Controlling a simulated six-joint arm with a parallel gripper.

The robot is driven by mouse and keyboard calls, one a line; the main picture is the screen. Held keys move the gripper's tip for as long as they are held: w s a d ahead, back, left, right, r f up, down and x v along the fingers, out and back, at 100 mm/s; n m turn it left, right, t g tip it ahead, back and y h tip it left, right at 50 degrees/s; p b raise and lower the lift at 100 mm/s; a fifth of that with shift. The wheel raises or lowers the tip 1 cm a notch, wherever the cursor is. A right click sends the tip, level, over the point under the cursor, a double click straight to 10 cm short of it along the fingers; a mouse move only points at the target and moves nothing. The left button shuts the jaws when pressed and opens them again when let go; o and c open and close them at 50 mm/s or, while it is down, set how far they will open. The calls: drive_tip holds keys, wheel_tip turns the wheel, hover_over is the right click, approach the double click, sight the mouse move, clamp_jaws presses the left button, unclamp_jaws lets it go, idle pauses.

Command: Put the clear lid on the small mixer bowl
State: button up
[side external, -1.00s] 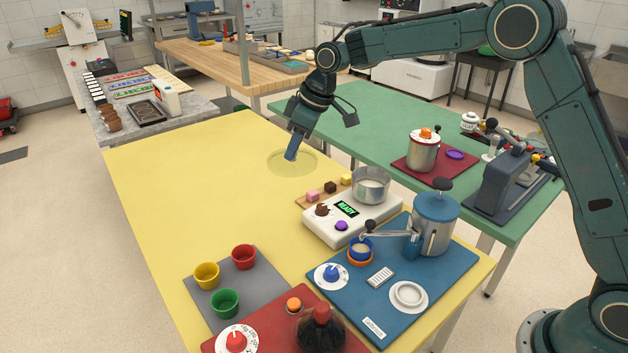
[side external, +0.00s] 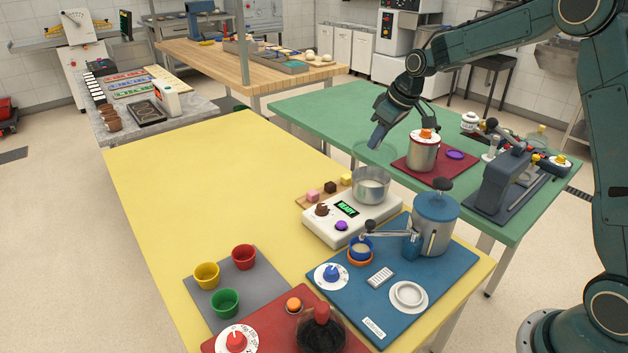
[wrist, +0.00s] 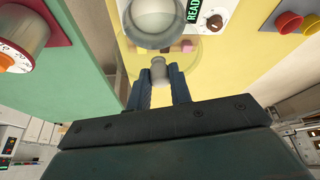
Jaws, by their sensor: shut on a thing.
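The clear lid (side external: 364,155) is a see-through disc with a small grey knob. My gripper (side external: 376,140) is shut on this knob, which shows between the fingers in the wrist view (wrist: 158,71). The small mixer bowl (side external: 370,187) is an open metal bowl on the white mixer base, whose display reads READY. It holds something pale. In the side view the lid is just above the bowl's rim and slightly behind it, apparently apart. In the wrist view the bowl (wrist: 153,28) lies ahead of the lid, partly overlapped by its clear edge.
A board with small coloured cubes (side external: 330,187) lies beside the mixer base (side external: 320,229). A blue-lidded metal pot (side external: 436,222) with a crank stands at front right. A steel pot (side external: 423,154) stands on a red mat on the green table. The yellow table's left side is clear.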

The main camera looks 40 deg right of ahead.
sight(381, 151)
drive_tip(key=shift+f, duration=0.2)
drive_tip(key=shift+f, duration=2.95)
drive_tip(key=shift+f, duration=0.2)
idle(0.3)
drive_tip(key=o, duration=1.5)
drive_tip(key=shift+c, duration=0.2)
drive_tip(key=shift+r, duration=0.15)
drive_tip(key=shift+r, duration=3.35)
